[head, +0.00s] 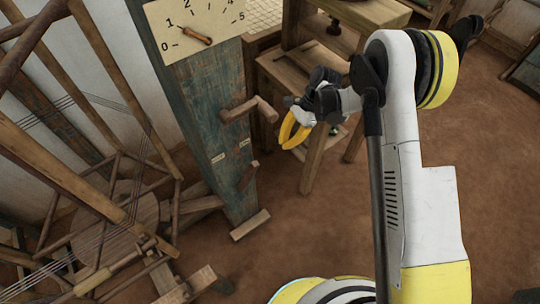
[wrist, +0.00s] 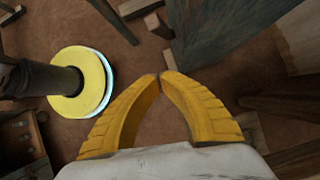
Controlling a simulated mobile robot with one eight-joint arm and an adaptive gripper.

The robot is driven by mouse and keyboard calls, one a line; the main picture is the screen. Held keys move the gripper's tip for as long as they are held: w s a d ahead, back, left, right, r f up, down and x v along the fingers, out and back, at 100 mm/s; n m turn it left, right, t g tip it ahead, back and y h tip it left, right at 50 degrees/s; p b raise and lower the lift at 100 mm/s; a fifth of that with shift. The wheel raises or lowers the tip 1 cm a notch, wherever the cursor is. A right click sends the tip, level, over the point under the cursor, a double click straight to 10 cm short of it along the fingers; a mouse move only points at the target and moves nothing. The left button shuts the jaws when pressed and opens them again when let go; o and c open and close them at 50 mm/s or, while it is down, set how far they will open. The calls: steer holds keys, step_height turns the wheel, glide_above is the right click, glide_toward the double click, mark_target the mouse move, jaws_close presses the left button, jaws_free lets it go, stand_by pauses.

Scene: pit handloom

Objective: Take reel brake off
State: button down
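A blue-green wooden post (head: 205,125) stands left of centre in the head view. A wooden crank-like handle (head: 240,110) sticks out from it, with a shorter wooden lever (head: 247,176) lower down. Two small pale labels (head: 217,158) are above the lever, too small to read. No part is clearly marked as the reel brake. My gripper (head: 284,142) is in the air right of the post, apart from both handles. In the wrist view its yellow fingers (wrist: 162,76) meet at their tips with nothing between them. The post's blue-green wood (wrist: 235,25) shows beyond the fingers.
A dial plate (head: 192,24) marked from 0 to 5, with a wooden pointer, tops the post. A wooden reel frame (head: 110,215) with threads fills the left. A wooden bench (head: 300,72) stands behind my gripper. The earth floor (head: 290,225) in front is open.

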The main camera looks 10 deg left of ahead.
mark_target(248, 177)
steer(key=shift+w+d+f, duration=0.15)
steer(key=shift+d+f, duration=0.05)
steer(key=s+a+f+b, duration=0.5)
steer(key=s+a+f, duration=0.1)
steer(key=f, duration=0.1)
steer(key=shift+a+f+b, duration=0.15)
steer(key=shift+a+b, duration=0.2)
stand_by(0.4)
